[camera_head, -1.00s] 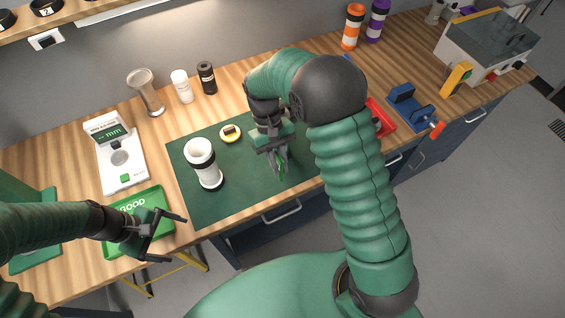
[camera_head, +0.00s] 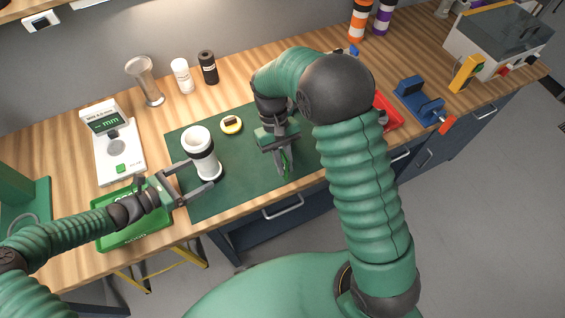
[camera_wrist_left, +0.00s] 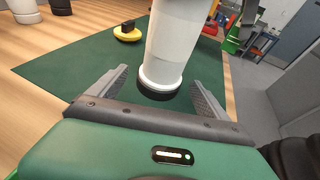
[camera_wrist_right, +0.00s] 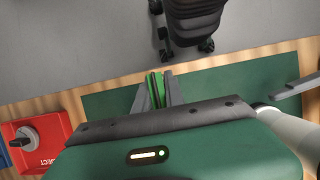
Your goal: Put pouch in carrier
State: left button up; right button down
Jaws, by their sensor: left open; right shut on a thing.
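The carrier, a white tube with black bands and an open top (camera_head: 198,143), stands upright on the dark green mat. Its lower part shows in the left wrist view (camera_wrist_left: 178,45). My left gripper (camera_head: 206,172) is open, with its fingers on either side of the carrier's lower part; whether they touch it I cannot tell. My right gripper (camera_head: 284,173) is shut on a thin green thing, seemingly the pouch (camera_wrist_right: 157,86), above the mat to the right of the carrier. Most of the pouch is hidden between the fingers.
A yellow round cap (camera_head: 231,124) lies on the mat (camera_head: 240,190) behind the carrier. A green tray (camera_head: 150,238) and a white gauge (camera_head: 118,155) are at left. A red tray (camera_head: 388,112) and blue holder (camera_head: 415,100) are at right. Bottles stand behind.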

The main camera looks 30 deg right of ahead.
aim_at(200, 173)
pick_arm(q)
jog(key=x, duration=0.4)
jog(key=shift+d+b, duration=0.2)
jog(key=shift+b, duration=0.2)
pick_arm(e)
jog(key=shift+d+f, duration=0.35)
jog(key=shift+f, duration=0.35)
pick_arm(q)
jog(key=shift+a, duration=0.3)
pick_arm(e)
jog(key=shift+a+r, duration=0.1)
jog(key=shift+a, duration=0.25)
pick_arm(q)
jog(key=shift+c, duration=1.1)
jog(key=c, duration=0.5)
jog(key=o, duration=0.3)
jog(key=shift+d, duration=0.15)
pick_arm(e)
jog(key=shift+d, duration=0.15)
pick_arm(q)
jog(key=shift+c, duration=1.3)
jog(key=c, duration=0.9)
jog(key=shift+o, duration=0.2)
